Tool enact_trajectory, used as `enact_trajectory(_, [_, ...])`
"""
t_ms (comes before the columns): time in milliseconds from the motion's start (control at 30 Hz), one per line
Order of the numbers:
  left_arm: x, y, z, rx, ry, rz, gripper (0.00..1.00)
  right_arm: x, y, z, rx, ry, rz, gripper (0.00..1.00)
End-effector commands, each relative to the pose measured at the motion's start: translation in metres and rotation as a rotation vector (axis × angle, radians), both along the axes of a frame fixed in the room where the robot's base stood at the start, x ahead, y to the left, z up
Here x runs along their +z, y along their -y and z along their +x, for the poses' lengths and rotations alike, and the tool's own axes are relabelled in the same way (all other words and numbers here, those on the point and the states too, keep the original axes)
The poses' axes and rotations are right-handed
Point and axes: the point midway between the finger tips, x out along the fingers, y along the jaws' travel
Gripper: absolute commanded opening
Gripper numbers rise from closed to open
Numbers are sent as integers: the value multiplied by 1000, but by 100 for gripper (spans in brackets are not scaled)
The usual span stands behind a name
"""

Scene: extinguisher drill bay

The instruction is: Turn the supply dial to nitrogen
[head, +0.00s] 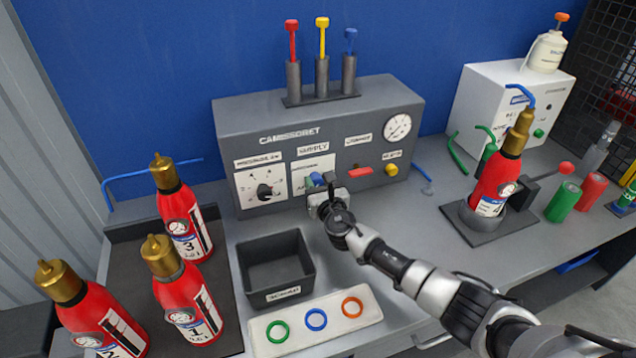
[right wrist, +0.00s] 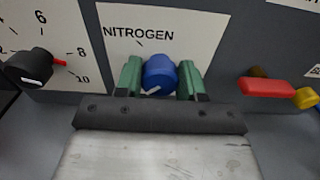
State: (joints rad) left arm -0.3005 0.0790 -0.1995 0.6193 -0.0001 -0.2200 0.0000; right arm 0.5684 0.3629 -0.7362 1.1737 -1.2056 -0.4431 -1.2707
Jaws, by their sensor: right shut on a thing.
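The supply dial (right wrist: 160,75) is a round blue knob on a white plate (right wrist: 190,25) marked NITROGEN in the right wrist view. Its white pointer mark shows low on the knob, toward the lower left. My right gripper (right wrist: 160,80) has its green fingers on both sides of the knob and is shut on it. In the head view my right gripper (head: 318,183) reaches the front of the grey console (head: 235,130), under the SUPPLY label (head: 313,148), and partly covers the dial. The plate's other marking is mostly hidden there. My left gripper is out of view.
A black knob (head: 265,191) with a number scale is left of the dial. A red lever (head: 360,171) and a yellow knob (head: 391,169) are right of it. A black bin (head: 277,292) and a ring tray (head: 268,348) lie in front. Red extinguishers (head: 188,308) stand left.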

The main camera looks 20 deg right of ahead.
Motion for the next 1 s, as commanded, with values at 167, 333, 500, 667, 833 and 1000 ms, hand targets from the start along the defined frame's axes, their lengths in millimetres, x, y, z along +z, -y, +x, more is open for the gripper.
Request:
enact_trajectory(167, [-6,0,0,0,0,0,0,-2,0,0,1,-2,59,15])
enact_trajectory(333, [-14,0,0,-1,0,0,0,-3,0,0,1,-6,168,15])
enact_trajectory(500, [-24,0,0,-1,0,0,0,-4,1,0,0,-11,319,15])
enact_trajectory(667, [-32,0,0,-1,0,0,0,-4,1,0,0,-16,472,15])
enact_trajectory(833, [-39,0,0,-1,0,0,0,-4,2,0,1,-23,634,15])
enact_trajectory(1000, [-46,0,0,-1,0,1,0,-4,2,0,0,-27,796,15])
